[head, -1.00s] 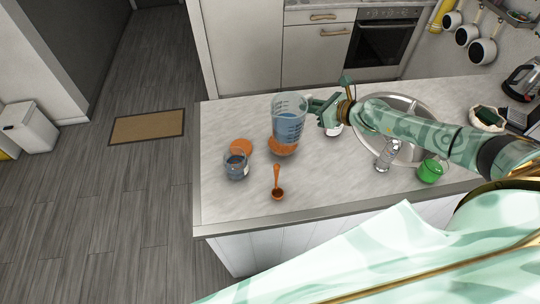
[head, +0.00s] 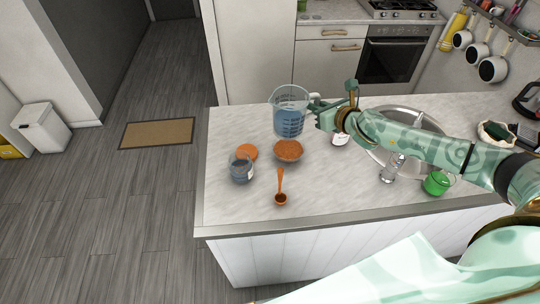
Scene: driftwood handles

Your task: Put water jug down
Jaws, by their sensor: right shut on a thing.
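The water jug (head: 290,120) is a clear measuring jug with blue water in it. It is upright at the back of the counter, behind a bowl of brown grains. My right gripper (head: 318,112) comes from the right and is shut on the jug at its handle side. I cannot tell whether the jug's base touches the counter. My left gripper is not in view.
On the grey counter (head: 225,205) stand a brown-filled bowl (head: 288,151), an orange disc (head: 247,152), a small glass with blue liquid (head: 241,172) and an orange spoon (head: 281,187). A sink (head: 408,122), a clear shaker and a green pot (head: 437,183) are right. The left front is clear.

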